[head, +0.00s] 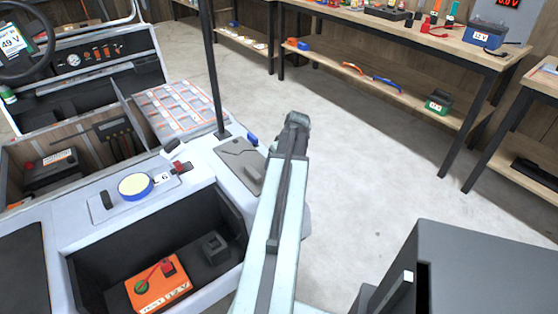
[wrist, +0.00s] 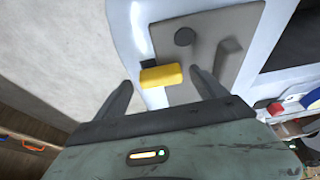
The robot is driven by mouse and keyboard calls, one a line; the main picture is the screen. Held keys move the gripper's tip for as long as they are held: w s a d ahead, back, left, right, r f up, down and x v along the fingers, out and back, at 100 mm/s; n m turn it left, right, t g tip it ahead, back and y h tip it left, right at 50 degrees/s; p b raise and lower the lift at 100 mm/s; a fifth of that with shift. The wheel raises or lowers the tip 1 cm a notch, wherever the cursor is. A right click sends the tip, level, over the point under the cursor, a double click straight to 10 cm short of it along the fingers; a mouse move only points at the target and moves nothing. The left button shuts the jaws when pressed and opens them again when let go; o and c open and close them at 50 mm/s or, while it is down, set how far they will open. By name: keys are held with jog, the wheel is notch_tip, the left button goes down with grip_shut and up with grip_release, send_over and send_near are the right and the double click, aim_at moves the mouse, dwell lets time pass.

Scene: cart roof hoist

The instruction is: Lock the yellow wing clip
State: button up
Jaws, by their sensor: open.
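The yellow wing clip (wrist: 161,75) shows in the wrist view as a small yellow block at the edge of a grey plate (wrist: 226,22), with a dark piece beside it. My gripper (wrist: 160,78) is open, with one finger on each side of the clip and a gap to both. I cannot tell the height between the fingers and the clip. In the head view the clip is hidden, probably behind my arm; the grey plate (head: 238,153) shows on the cart's corner.
A dark post (head: 212,70) rises beside the plate, and a blue clip (head: 252,138) sits near its base. The cart has an open bay with an orange battery (head: 158,284). A workbench (head: 430,50) stands at the back. The floor (head: 370,160) between is clear.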

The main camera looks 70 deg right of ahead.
jog(key=p+v, duration=0.5)
jog(key=v, duration=0.2)
jog(key=shift+p, duration=0.3)
jog(key=shift+f, duration=0.1)
jog(key=shift+w, duration=0.1)
